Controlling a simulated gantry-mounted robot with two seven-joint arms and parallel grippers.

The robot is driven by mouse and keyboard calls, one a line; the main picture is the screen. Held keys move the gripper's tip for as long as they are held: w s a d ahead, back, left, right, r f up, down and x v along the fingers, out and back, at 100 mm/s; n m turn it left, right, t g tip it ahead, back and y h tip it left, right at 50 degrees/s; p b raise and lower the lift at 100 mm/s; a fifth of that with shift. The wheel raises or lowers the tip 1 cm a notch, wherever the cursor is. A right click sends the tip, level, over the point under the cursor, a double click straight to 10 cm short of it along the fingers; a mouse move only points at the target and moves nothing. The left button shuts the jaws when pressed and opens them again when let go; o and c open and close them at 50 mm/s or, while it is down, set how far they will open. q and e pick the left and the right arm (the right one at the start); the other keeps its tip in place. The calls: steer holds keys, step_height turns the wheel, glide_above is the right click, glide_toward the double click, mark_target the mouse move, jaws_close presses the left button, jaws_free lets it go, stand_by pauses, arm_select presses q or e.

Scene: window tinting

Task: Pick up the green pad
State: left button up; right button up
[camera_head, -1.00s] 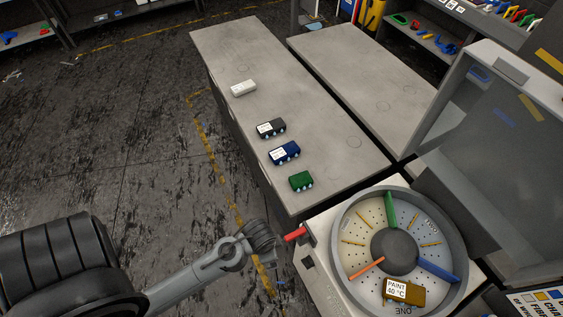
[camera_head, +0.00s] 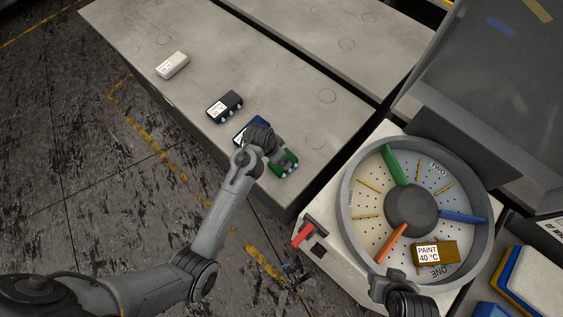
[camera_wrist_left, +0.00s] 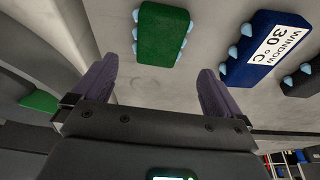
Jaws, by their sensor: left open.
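The green pad (camera_head: 290,164) lies on the grey bench top at the near end of a row of pads. In the head view my left gripper (camera_head: 278,158) is over it and partly covers it. In the left wrist view my left gripper (camera_wrist_left: 160,70) is open and empty, its two dark fingers spread.
A blue pad (camera_head: 243,130), labelled "WINDOW 30 °C" in the wrist view, lies close to the green pad. A black pad (camera_head: 224,107) and a white pad (camera_head: 172,65) lie farther along. A round drum (camera_head: 349,213) with coloured dividers holds a brown paint pad (camera_head: 445,251).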

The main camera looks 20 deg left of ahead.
mark_target(278, 170)
arm_select(q)
steer(key=shift+b+x, duration=0.4)
steer(key=shift+x, duration=3.85)
steer(key=shift+d+f, duration=0.1)
steer(key=shift+f, duration=0.2)
steer(key=c, duration=1.1)
steer(key=shift+o, duration=0.2)
steer(key=shift+r, duration=0.2)
